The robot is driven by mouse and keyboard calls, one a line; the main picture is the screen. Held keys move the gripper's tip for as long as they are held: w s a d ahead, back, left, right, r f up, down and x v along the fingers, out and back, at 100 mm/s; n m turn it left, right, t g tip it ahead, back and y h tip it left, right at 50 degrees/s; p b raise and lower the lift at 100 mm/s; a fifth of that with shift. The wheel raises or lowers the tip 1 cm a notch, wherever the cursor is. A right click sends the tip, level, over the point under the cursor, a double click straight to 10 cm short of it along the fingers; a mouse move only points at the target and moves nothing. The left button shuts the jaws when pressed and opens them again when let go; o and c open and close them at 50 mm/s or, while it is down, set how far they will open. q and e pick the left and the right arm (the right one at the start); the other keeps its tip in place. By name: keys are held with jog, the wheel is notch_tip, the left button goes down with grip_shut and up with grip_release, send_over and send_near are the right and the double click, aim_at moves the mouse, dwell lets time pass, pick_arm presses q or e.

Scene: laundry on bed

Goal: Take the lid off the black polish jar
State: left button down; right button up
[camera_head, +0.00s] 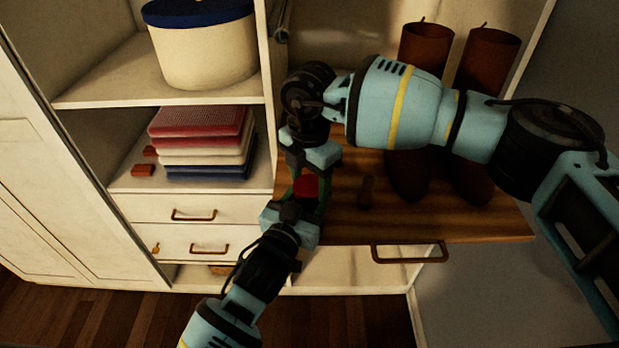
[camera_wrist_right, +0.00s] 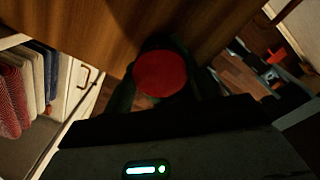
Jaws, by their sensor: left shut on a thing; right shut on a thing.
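A red round piece (camera_head: 306,186), which looks like the jar's lid, sits between my two grippers, just off the left edge of the wooden pull-out board. Its flat red face (camera_wrist_right: 161,73) shows between the dark fingers in the right wrist view. My right gripper (camera_head: 307,184) comes from above and is shut on this red piece. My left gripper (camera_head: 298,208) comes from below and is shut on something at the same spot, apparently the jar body. The jar body is hidden by the grippers, so I cannot tell whether lid and jar are joined.
The wooden board (camera_head: 455,225) holds tall brown boots (camera_head: 487,62) and a small brown item (camera_head: 366,192). Left are shelves with folded cloths (camera_head: 205,140), red blocks (camera_head: 143,170) and a cream box with blue lid (camera_head: 203,50). Drawers (camera_head: 190,210) lie below.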

jog(key=n, duration=0.4)
jog(key=shift+n, duration=0.3)
jog(key=n, duration=0.4)
jog(key=shift+n, duration=0.4)
jog(key=n, duration=0.4)
jog(key=shift+n, duration=0.3)
jog(key=n, duration=0.4)
jog(key=shift+r+n, duration=0.1)
jog(key=shift+n, duration=0.3)
jog(key=n, duration=0.4)
jog(key=shift+n, duration=0.3)
jog(key=n, duration=1.2)
jog(key=shift+n, duration=0.3)
